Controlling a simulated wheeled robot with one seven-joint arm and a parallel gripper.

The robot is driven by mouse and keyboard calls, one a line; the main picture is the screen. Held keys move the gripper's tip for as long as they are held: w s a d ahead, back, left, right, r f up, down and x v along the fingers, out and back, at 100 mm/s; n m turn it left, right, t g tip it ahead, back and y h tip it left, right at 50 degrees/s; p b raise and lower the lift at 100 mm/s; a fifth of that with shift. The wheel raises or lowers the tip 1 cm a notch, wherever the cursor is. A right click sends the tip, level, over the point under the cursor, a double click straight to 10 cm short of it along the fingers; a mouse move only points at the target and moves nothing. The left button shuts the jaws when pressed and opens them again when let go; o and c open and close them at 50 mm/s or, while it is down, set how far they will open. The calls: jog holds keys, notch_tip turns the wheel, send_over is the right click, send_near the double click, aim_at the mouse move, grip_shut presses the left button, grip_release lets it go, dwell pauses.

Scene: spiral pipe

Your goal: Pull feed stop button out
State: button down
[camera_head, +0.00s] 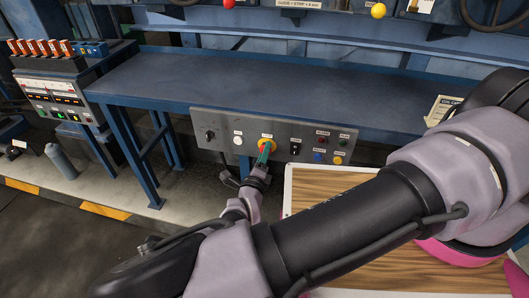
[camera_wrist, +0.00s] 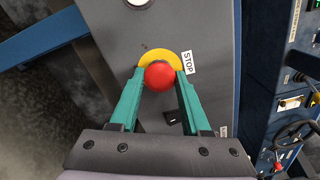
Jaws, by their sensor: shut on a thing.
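The feed stop button is a red round knob (camera_wrist: 159,76) on a yellow disc (camera_wrist: 165,55), with a "STOP" label (camera_wrist: 188,62) beside it in the wrist view. It sits on the grey control panel (camera_head: 220,122) along the front of the blue bench, where my gripper partly hides it in the head view. My gripper (camera_wrist: 159,80) has its two green fingers on either side of the red knob, closed on it. In the head view my gripper (camera_head: 263,151) reaches the panel at the button.
The panel also carries a white button (camera_head: 238,140), a black switch (camera_head: 295,148), a blue button (camera_head: 318,156) and several other controls. The blue bench top (camera_head: 260,85) is bare. A control box (camera_head: 55,90) and a grey bottle (camera_head: 61,162) are at the left.

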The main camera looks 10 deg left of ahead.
jog(key=shift+c, duration=1.9)
grip_release()
jog(key=shift+s, duration=0.15)
jog(key=s+a, duration=0.1)
jog(key=s, duration=0.9)
jog(key=shift+s+a, duration=0.2)
jog(key=shift+s, duration=0.05)
